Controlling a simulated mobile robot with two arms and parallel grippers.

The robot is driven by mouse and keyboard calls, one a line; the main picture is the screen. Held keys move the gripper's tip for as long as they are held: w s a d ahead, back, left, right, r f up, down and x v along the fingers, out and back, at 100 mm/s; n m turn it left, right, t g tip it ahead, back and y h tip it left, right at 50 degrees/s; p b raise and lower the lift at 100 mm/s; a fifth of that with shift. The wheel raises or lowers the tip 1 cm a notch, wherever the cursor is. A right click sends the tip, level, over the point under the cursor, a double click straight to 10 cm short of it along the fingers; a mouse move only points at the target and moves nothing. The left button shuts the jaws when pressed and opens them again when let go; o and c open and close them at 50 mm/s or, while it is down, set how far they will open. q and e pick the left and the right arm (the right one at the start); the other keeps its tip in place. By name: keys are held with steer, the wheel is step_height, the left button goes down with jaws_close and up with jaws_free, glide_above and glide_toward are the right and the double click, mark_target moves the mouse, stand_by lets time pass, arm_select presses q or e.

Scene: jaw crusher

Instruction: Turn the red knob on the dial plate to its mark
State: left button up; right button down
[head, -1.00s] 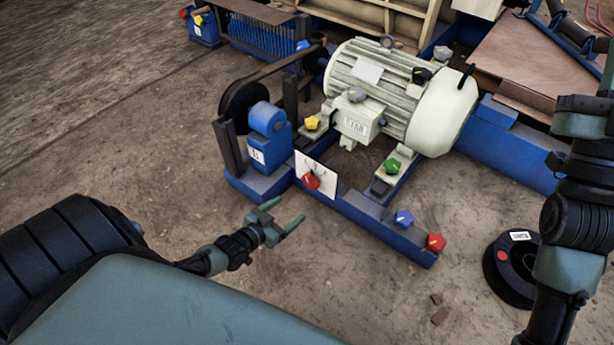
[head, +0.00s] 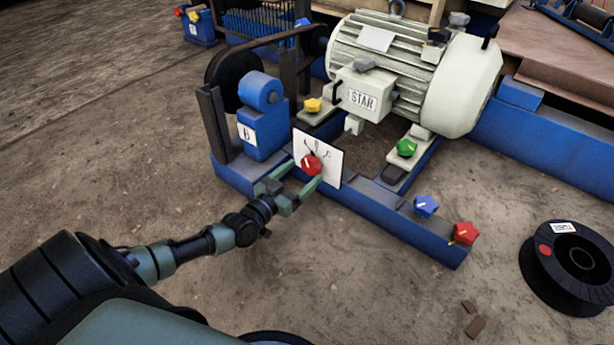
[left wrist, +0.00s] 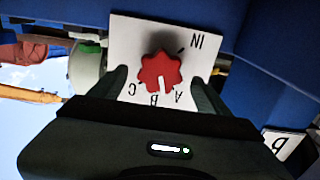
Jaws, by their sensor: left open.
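The red knob (head: 311,165) is on a white dial plate (head: 331,160) fixed to the blue frame below the motor. In the left wrist view the knob (left wrist: 159,70) has a white pointer line directed down, near the letters B and A. The plate (left wrist: 135,34) also bears the letters C and IN. My left gripper (head: 297,180) is open, its fingers reaching to either side of the knob. In the left wrist view its fingers (left wrist: 160,92) stand left and right of the knob, apart from it. My right gripper is not in view.
A black spool (head: 570,267) lies on the ground at right. The ground in front is mostly clear.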

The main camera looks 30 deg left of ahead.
mark_target(311, 166)
arm_select(q)
steer(key=shift+w+d+b, duration=0.1)
steer(key=shift+w+b, duration=0.55)
steer(key=shift+w, duration=0.75)
steer(key=c, duration=1.4)
